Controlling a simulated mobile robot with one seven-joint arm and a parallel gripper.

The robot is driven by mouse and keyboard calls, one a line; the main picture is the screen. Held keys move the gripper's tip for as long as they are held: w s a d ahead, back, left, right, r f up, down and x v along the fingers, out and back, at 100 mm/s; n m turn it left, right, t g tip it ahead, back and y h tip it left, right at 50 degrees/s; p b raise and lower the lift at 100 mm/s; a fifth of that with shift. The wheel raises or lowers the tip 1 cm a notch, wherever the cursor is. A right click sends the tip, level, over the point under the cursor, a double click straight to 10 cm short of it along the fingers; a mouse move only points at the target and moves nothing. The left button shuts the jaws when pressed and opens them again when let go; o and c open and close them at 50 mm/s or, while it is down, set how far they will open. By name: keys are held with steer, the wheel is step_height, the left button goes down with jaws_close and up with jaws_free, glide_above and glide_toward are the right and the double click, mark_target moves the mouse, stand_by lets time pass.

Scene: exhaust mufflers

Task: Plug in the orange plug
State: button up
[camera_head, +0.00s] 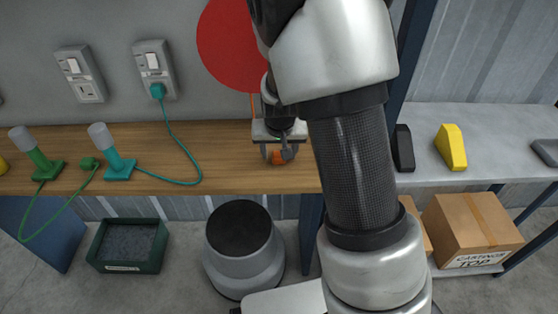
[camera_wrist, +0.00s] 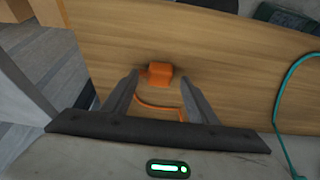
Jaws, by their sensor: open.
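The orange plug (camera_wrist: 159,74) lies on the wooden bench (camera_wrist: 225,50). In the wrist view it sits just ahead of my open fingertips, between their lines, with its orange cord (camera_wrist: 160,105) curving back between the fingers. My gripper (camera_head: 280,154) points down over the bench in the head view, and a bit of the orange plug (camera_head: 279,157) shows between its fingers. I cannot tell whether the fingers touch it. Two wall outlets stand above the bench: the left one (camera_head: 79,74) shows a bare socket, and the right one (camera_head: 155,69) holds a teal plug (camera_head: 157,90).
A green lamp (camera_head: 38,160) and a teal lamp (camera_head: 112,155) stand on the bench at left. A green plug (camera_head: 89,163) lies between them. The teal cord (camera_head: 185,150) loops over the bench. A red disc (camera_head: 230,45) is behind my arm. A grey side table (camera_head: 420,120) is at right.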

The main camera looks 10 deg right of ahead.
mark_target(279, 156)
steer(key=shift+x, duration=0.8)
steer(key=c, duration=1.1)
steer(key=shift+r, duration=0.1)
step_height(279, 156, up, 10)
steer(key=p, duration=0.3)
